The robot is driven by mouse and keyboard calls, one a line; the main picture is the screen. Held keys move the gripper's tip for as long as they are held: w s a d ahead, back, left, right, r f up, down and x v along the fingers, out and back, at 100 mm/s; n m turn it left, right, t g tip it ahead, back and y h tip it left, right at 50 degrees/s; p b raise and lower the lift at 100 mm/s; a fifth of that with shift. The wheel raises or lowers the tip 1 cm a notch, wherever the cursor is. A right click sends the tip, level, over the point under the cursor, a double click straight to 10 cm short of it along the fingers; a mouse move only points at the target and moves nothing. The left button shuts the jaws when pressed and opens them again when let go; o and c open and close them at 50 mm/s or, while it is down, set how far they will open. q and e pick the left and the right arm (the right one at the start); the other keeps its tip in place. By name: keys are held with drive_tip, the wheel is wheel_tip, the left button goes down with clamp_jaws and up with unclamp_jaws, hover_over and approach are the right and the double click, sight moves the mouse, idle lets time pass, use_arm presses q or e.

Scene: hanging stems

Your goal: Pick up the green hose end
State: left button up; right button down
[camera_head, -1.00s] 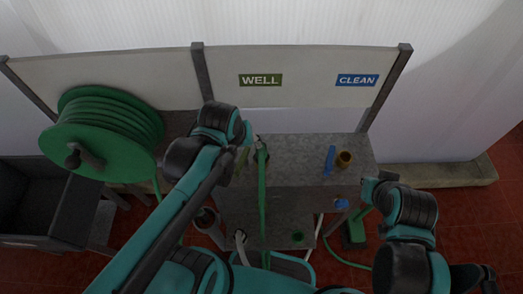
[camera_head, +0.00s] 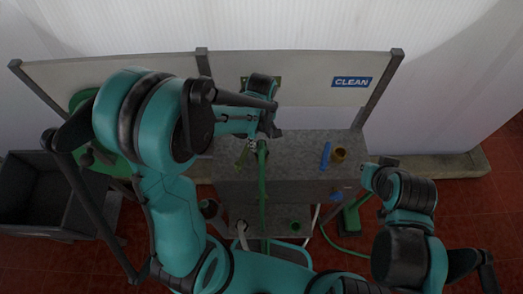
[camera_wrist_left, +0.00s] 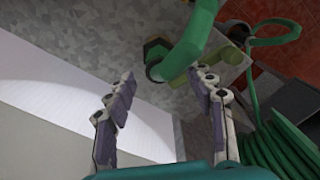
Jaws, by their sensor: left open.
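The green hose (camera_head: 262,190) hangs down the front of the grey bench, its upper end at my left gripper. In the left wrist view the green hose end (camera_wrist_left: 180,55) has a dark collar and lies just beyond the fingertips, closest to the right-hand finger. My left gripper (camera_head: 257,143) is open; its two separated fingers also show in the left wrist view (camera_wrist_left: 161,80), with nothing held between them. Whether a finger touches the hose cannot be told. My right arm is folded at the right of the head view; its fingers cannot be made out.
The grey bench (camera_head: 300,160) carries an olive handle (camera_head: 242,154), a blue handle (camera_head: 325,156) and a brass fitting (camera_head: 339,155). A CLEAN sign (camera_head: 351,83) is behind. The green reel (camera_head: 82,98), partly covered by my arm, and a dark bin (camera_head: 35,195) stand left.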

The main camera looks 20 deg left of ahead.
sight(262, 143)
use_arm(q)
wheel_tip(262, 143, down, 4)
drive_tip(key=shift+w+d+f+b, duration=0.1)
drive_tip(key=shift+b, duration=0.3)
drive_tip(key=c, duration=1.2)
drive_tip(key=shift+c, duration=0.2)
use_arm(e)
drive_tip(key=shift+f, duration=0.5)
use_arm(q)
clamp_jaws()
